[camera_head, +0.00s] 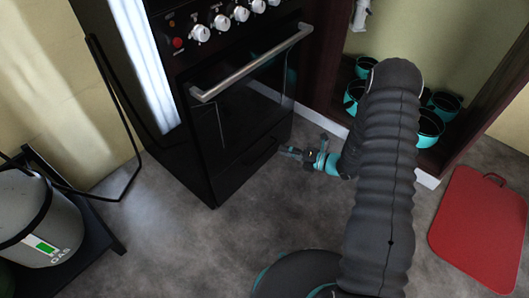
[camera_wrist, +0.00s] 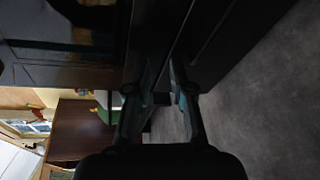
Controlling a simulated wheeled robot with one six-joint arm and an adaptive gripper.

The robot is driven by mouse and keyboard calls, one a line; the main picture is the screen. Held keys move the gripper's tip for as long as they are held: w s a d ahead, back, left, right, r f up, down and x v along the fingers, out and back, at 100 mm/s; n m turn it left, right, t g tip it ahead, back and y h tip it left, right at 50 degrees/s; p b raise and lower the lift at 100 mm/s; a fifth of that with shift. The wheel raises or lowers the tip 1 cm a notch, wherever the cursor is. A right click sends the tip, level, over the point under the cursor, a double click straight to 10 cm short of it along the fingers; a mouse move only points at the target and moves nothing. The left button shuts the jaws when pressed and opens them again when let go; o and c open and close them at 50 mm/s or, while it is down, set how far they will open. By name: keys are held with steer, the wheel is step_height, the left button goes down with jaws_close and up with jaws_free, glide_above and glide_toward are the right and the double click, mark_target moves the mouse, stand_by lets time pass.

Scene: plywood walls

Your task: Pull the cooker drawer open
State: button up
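The black cooker (camera_head: 205,125) stands against the wall with a silver bar handle (camera_head: 252,62) across its glass oven door. Its drawer front (camera_head: 240,172) is the low black panel under the door and looks flush with the cooker body. My gripper (camera_head: 284,151) is low at the right part of the drawer front, close to it. In the wrist view my gripper (camera_wrist: 163,75) has its two fingers apart, with dark cooker panels (camera_wrist: 215,50) just beyond the tips. The dark shade hides whether the fingertips touch the drawer or its edge.
A shelf with several teal and black pots (camera_head: 430,125) stands right of the cooker. A red board (camera_head: 482,228) lies on the floor at right. A grey gas bottle (camera_head: 38,225) and a black frame are at left. The floor before the cooker is clear.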

mark_target(265, 151)
step_height(265, 151, down, 9)
steer(key=d+m+t+h, duration=0.2)
steer(key=m+t, duration=0.1)
steer(key=m, duration=0.3)
steer(key=x, duration=1.3)
steer(key=shift+w+a+b, duration=0.15)
steer(key=shift+w+b, duration=0.15)
steer(key=shift+w, duration=0.1)
steer(key=shift+r, duration=0.1)
jaws_close()
